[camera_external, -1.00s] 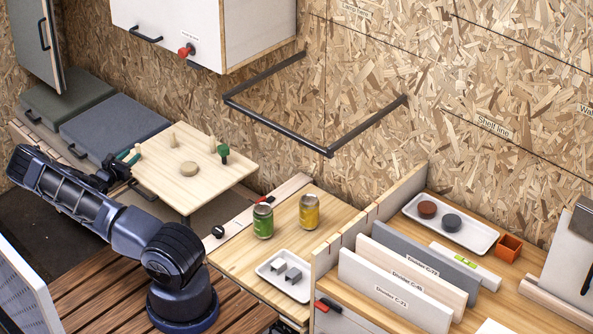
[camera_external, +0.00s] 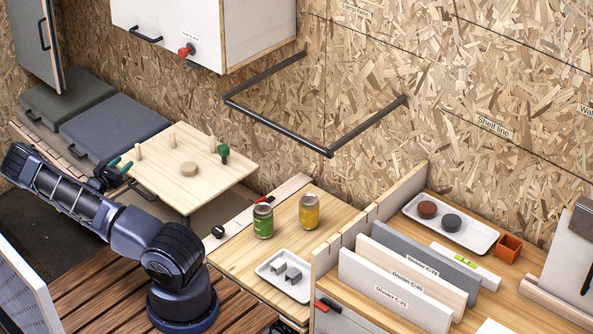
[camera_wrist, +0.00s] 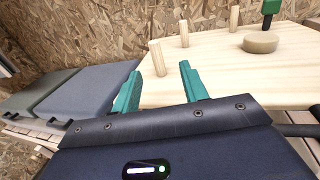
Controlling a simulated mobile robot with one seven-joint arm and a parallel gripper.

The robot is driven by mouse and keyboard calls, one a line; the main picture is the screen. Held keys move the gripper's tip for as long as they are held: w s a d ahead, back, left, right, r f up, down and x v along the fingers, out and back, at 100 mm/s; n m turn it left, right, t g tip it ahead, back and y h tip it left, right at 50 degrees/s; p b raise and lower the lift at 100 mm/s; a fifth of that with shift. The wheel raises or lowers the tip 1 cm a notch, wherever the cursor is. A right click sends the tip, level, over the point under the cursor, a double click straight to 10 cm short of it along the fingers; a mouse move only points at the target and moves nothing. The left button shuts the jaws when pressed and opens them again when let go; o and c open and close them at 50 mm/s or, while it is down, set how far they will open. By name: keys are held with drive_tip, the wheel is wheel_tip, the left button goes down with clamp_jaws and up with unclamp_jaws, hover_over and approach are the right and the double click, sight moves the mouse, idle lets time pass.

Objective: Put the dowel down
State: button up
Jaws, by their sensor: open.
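A pale wooden dowel (camera_external: 138,152) stands upright near the left edge of a light wooden table (camera_external: 225,178). In the wrist view the same dowel (camera_wrist: 157,58) shows between the tips of my teal fingers, a little beyond them. My gripper (camera_external: 119,165) is open and empty, just left of the dowel and apart from it; it also shows in the wrist view (camera_wrist: 160,70). Two more upright dowels stand farther back, one in the middle (camera_external: 172,136) and one to the right (camera_external: 213,143).
A round wooden disc (camera_external: 188,169) and a green-topped peg (camera_external: 223,153) are on the same table. Grey cushions (camera_external: 110,122) lie behind my gripper. A lower table to the right holds a green can (camera_external: 263,221), a yellow can (camera_external: 309,211) and a white tray (camera_external: 266,270).

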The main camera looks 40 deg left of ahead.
sight(143, 150)
drive_tip(key=x, duration=0.7)
drive_tip(key=shift+w+a+r, duration=0.1)
drive_tip(key=shift+w+a, duration=0.15)
drive_tip(key=shift+w, duration=0.05)
drive_tip(key=shift+a+x, duration=0.15)
drive_tip(key=shift+x, duration=1.1)
drive_tip(key=shift+a+x, duration=0.15)
drive_tip(key=shift+x, duration=1.1)
clamp_jaws()
drive_tip(key=shift+r, duration=0.1)
